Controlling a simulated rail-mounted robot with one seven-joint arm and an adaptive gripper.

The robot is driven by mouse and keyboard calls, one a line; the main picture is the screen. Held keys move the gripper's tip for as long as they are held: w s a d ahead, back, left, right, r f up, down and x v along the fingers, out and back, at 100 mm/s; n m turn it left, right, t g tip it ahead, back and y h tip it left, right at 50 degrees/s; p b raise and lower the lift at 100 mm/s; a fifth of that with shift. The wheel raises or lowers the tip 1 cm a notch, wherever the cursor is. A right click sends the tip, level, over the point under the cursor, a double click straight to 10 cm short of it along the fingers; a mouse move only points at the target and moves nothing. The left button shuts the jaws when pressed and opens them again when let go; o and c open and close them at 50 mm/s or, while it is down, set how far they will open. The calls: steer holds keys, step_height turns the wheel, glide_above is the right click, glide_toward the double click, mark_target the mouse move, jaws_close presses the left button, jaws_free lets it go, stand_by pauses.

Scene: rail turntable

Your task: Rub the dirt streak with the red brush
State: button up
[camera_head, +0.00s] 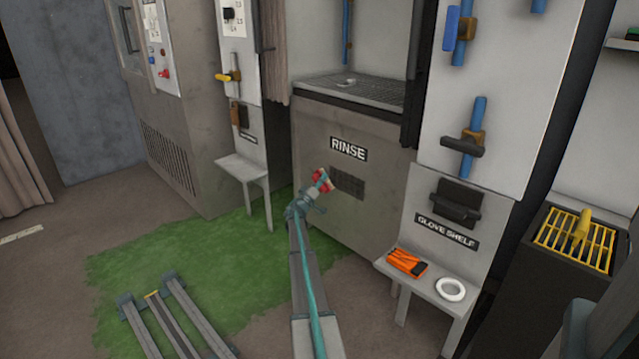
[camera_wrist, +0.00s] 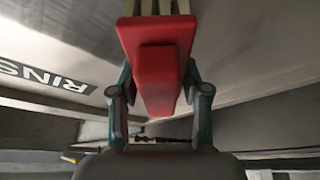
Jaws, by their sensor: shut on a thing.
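My gripper (camera_head: 312,193) is in front of the grey RINSE panel (camera_head: 326,215). It is shut on the red brush (camera_head: 322,180), with a finger on each side of it in the wrist view (camera_wrist: 160,88). There, the red brush (camera_wrist: 157,72) fills the upper middle, and its pale bristles (camera_wrist: 155,7) point away from me near the panel. I cannot tell whether the bristles touch it. A dark rectangular patch (camera_head: 349,184) is on the panel just right of the brush. I cannot tell whether it is the dirt streak.
The RINSE label (camera_head: 348,149) is above the patch. On the right, the glove shelf (camera_head: 410,282) holds orange gloves (camera_head: 405,262) and a white ring (camera_head: 451,289). A small bench (camera_head: 240,165) stands left of the panel. A yellow grate (camera_head: 575,240) is at far right.

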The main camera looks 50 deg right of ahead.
mark_target(350, 186)
steer(key=shift+s+d+b, duration=0.1)
steer(key=shift+d+b, duration=0.3)
steer(key=shift+d, duration=0.3)
steer(key=shift+s, duration=0.1)
steer(key=shift+s+a+f+b, duration=0.1)
steer(key=shift+s+a+b, duration=0.05)
steer(key=shift+s+b, duration=0.5)
steer(key=shift+s+a+f+b, duration=0.1)
steer(key=shift+s+a+b, duration=0.05)
steer(key=shift+s+b, duration=0.4)
steer(key=shift+s+r+b, duration=0.2)
steer(key=shift+s+b, duration=0.25)
steer(key=shift+s+a+f+b, duration=0.1)
steer(key=shift+s+f+b, duration=0.1)
steer(key=shift+s+b, duration=0.85)
steer(key=shift+s+r+b, duration=0.2)
steer(key=shift+s+b, duration=0.4)
steer(key=shift+s, duration=0.1)
steer(key=shift+s+a+f+b, duration=0.15)
steer(key=shift+s+a+b, duration=0.05)
steer(key=shift+s+b, duration=0.65)
steer(key=shift+s, duration=0.4)
steer(key=shift+s+a, duration=0.2)
steer(key=shift+s, duration=2.05)
